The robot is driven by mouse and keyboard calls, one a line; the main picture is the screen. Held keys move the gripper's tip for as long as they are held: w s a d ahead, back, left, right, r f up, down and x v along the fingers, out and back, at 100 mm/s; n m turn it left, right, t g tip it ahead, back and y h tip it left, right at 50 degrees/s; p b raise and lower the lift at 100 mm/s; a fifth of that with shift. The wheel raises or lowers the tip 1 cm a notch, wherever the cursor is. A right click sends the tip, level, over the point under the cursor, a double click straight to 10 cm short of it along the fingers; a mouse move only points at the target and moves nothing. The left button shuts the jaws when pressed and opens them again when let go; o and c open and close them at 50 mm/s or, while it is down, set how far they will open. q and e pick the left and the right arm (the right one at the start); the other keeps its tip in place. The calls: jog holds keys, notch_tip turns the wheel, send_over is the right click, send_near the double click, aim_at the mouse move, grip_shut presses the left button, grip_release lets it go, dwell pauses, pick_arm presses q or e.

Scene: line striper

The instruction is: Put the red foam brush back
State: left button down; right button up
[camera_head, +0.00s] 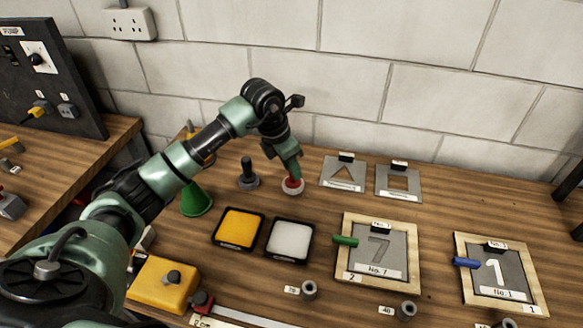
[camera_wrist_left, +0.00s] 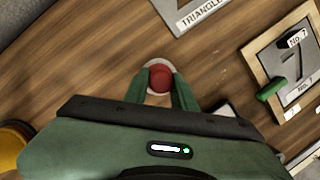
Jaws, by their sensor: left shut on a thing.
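The red foam brush (camera_head: 293,184) is at the back middle of the bench, between the fingers of my left gripper (camera_head: 291,169). In the left wrist view the brush's round red top (camera_wrist_left: 161,77) shows between the two green fingertips of the left gripper (camera_wrist_left: 160,88), with a pale ring around it. The gripper points down and is shut on the brush. I cannot tell whether the brush's underside rests on anything. My right gripper is not in view.
A dark knobbed piece (camera_head: 248,174) stands just left of the brush, with a green cone (camera_head: 196,200) further left. Triangle (camera_head: 343,174) and square (camera_head: 398,183) stencil plates lie right. Yellow (camera_head: 239,229) and white (camera_head: 290,240) pads lie in front.

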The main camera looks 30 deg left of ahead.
pick_arm(q)
jog(key=shift+f, duration=0.55)
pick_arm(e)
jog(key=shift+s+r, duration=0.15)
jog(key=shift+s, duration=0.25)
pick_arm(q)
jog(key=shift+f, duration=0.1)
jog(key=shift+f, duration=0.15)
jog(key=c, duration=1.2)
grip_release()
jog(key=shift+o, duration=0.2)
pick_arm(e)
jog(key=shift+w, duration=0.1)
